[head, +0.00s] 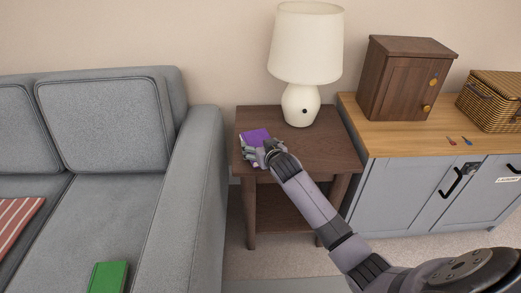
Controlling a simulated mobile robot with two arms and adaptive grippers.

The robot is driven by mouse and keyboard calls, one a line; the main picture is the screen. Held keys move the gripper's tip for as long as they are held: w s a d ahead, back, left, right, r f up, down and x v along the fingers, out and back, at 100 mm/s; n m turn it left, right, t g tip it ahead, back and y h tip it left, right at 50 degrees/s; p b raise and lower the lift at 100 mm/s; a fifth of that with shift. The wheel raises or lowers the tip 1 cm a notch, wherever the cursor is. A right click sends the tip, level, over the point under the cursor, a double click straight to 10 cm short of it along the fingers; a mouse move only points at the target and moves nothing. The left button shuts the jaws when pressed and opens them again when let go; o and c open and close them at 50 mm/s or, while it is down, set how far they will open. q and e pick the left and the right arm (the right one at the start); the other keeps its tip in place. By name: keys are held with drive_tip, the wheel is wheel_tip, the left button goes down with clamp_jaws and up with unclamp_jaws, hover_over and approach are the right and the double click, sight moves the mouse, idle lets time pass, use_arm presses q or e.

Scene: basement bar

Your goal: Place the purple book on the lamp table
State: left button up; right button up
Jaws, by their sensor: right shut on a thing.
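The purple book (256,136) is at the front left of the dark wooden lamp table (318,151), over its top. I cannot tell whether it rests on the top or is held just above it. My right gripper (256,152) is shut on the book's near edge and hides part of it. A white lamp (301,103) with a cream shade stands at the back of the table. My left gripper is not in view.
A grey sofa (197,160) stands left of the table, with a green book (108,277) and a striped cloth (16,222) on it. A grey cabinet (400,190) on the right bears a small wooden cupboard (395,80) and a wicker basket (492,100).

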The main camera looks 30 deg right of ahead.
drive_tip(key=shift+f, duration=0.4)
drive_tip(key=o, duration=1.4)
drive_tip(key=shift+r, duration=0.1)
